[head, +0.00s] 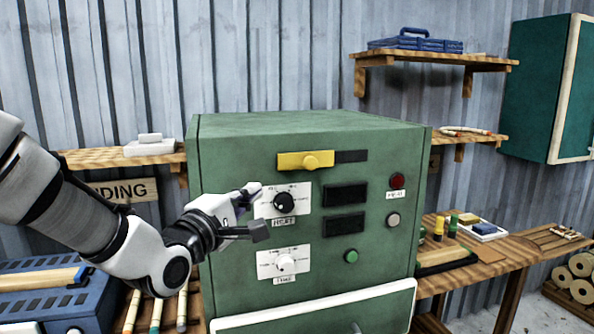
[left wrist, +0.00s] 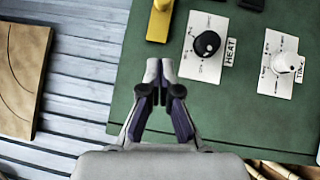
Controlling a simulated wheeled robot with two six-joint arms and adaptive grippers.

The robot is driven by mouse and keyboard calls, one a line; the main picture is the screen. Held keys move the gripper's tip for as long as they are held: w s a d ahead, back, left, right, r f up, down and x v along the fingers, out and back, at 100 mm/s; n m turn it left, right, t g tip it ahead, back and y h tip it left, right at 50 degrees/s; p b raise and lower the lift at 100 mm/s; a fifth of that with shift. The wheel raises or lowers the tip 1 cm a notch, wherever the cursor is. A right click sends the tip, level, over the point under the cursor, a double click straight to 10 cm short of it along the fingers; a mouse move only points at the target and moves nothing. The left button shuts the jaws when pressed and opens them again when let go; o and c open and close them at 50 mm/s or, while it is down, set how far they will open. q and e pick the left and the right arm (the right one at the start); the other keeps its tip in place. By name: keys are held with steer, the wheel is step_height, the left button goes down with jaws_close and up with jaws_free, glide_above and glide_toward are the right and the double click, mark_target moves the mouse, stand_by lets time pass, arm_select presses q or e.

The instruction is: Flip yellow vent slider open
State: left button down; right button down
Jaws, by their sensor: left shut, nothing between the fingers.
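The yellow vent slider (head: 305,160) is a flat yellow plate with a round knob, near the top of the green box's front. It covers the left part of a dark slot (head: 351,156), whose right part shows. In the left wrist view the slider (left wrist: 160,20) is at the top edge, partly cut off. My left gripper (head: 250,190) is shut and empty, below and left of the slider, by the left edge of the heat dial plate. In the left wrist view its fingertips (left wrist: 159,70) are together, apart from the slider. My right gripper is not in view.
The green box (head: 230,240) has a black heat dial (head: 284,202), a white time dial (head: 286,263), a red light (head: 397,181) and a green button (head: 351,256). A blue box (head: 50,290) stands at lower left. Wooden shelves flank the green box.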

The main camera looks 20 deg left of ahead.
arm_select(q)
steer(key=shift+w+a+f, duration=0.1)
steer(key=p, duration=0.1)
glide_toward(303, 163)
steer(key=w, duration=0.1)
steer(key=w+a, duration=0.1)
steer(key=w, duration=0.1)
steer(key=w+a, duration=0.1)
steer(key=shift+w+a, duration=0.15)
steer(key=shift+w, duration=0.05)
steer(key=d, duration=0.1)
steer(key=w+d+p, duration=0.1)
steer(key=d, duration=0.1)
steer(key=shift+w+d+r+p, duration=0.15)
steer(key=shift+w+r+p, duration=0.15)
steer(key=shift+w+r, duration=0.1)
steer(key=shift+f, duration=0.1)
